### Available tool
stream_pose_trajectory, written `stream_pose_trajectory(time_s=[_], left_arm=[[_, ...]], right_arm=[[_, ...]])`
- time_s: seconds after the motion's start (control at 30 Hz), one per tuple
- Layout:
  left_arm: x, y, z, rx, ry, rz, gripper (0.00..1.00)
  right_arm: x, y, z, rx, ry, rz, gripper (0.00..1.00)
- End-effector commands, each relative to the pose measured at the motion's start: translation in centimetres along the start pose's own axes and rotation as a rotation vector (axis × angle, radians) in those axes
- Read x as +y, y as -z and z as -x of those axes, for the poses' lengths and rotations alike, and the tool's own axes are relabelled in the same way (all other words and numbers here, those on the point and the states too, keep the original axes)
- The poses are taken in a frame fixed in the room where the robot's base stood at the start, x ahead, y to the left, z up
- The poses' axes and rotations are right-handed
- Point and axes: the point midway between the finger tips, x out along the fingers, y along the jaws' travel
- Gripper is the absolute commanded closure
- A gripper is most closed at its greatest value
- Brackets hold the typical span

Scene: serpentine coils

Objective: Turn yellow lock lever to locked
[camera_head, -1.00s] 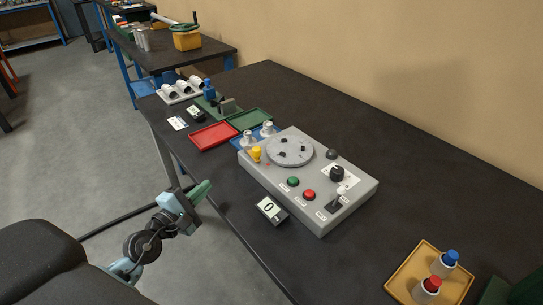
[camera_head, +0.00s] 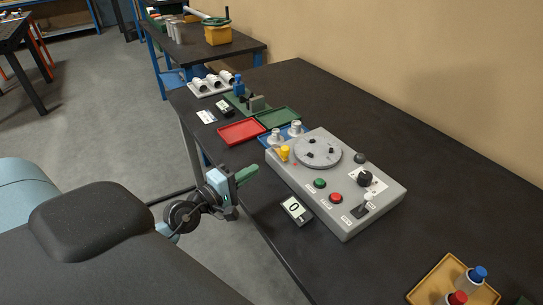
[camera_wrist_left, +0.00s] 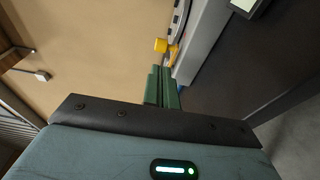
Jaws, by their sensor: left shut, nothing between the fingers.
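The yellow lock lever (camera_head: 284,153) stands at the near left corner of the grey control box (camera_head: 335,182), beside the round grey disc (camera_head: 318,152). It also shows in the left wrist view (camera_wrist_left: 162,46), just beyond my fingertips in the picture. My left gripper (camera_head: 247,173) has green fingers and is shut and empty. It is at the table's front edge, left of the box and apart from the lever. In the left wrist view its fingers (camera_wrist_left: 162,70) lie together and point toward the lever. My right gripper is not in view.
The box carries a green button (camera_head: 320,183), a red button (camera_head: 335,198), a black knob (camera_head: 365,178) and a switch. A small display (camera_head: 296,210) lies in front. Red (camera_head: 242,132) and green (camera_head: 277,119) trays lie behind left. A yellow tray (camera_head: 430,285) is at the lower right.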

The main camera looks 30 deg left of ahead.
Motion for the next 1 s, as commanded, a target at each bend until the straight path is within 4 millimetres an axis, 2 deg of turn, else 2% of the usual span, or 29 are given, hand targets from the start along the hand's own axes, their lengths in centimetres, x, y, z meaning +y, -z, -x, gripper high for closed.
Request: stream_pose_trajectory(time_s=[0.03,0.3,0.5,0.7,1.0], left_arm=[[0.4,0.1,-1.0,0.001,-0.007,0.001,1.00],[0.3,0.0,-5.5,0.000,-0.004,0.002,1.00],[0.1,0.0,-7.8,0.001,-0.001,0.002,1.00],[-0.1,0.0,-8.7,0.000,0.001,0.001,1.00],[-0.1,0.0,-8.7,0.000,0.001,0.001,1.00]], right_arm=[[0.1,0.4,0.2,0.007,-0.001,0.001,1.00],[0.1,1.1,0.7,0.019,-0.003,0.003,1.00],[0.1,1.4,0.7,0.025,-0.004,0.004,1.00],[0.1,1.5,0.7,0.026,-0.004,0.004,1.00],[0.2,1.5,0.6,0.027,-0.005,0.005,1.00]])
